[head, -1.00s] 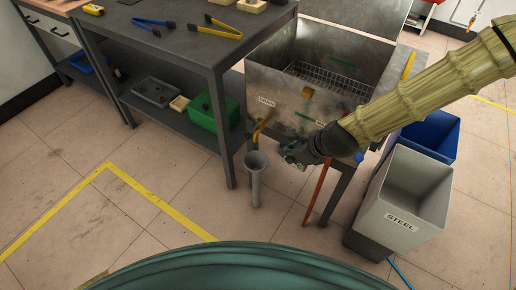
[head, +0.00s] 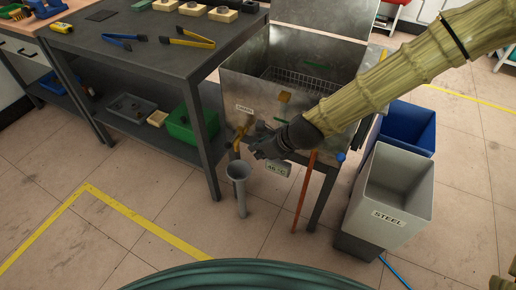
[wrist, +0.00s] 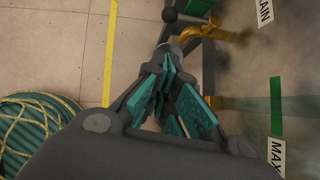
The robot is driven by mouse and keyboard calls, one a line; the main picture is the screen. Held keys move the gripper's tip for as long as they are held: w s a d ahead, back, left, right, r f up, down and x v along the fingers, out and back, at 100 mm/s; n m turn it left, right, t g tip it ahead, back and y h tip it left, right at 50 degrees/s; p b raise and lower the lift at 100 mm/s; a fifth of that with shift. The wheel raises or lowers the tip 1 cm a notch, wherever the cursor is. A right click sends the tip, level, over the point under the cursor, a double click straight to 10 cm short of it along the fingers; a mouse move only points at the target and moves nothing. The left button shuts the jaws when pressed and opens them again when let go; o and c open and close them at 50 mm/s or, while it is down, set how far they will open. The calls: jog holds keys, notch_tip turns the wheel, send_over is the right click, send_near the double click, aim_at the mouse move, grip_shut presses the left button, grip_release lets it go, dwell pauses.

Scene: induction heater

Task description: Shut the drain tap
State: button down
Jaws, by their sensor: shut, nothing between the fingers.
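The metal tank (head: 235,87) carries a DRAIN label (head: 245,109) on its front wall. The brass drain tap (head: 239,135) sticks out below that label, above a grey funnel pipe (head: 238,172) on the floor. My gripper (head: 262,148) is just right of the tap in the head view, shut and empty. In the wrist view the brass tap (wrist: 196,33) is at the top, just beyond my fingertips (wrist: 168,60). I cannot tell whether they touch. The tap's lever position is unclear, partly hidden by the fingers.
A red pole (head: 303,190) leans at the tank's front. The grey STEEL bin (head: 398,185) and blue bin (head: 408,122) stand right. A dark workbench (head: 140,50) stands left. The floor in front is clear.

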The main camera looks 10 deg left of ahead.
aim_at(234, 138)
jog(key=a+r+x, duration=0.1)
jog(key=x, duration=0.9)
jog(key=shift+w+a+r, duration=0.25)
jog(key=shift+w+a, duration=0.1)
jog(key=shift+a, duration=0.1)
jog(key=shift+a+m, duration=0.25)
jog(key=shift+m, duration=0.15)
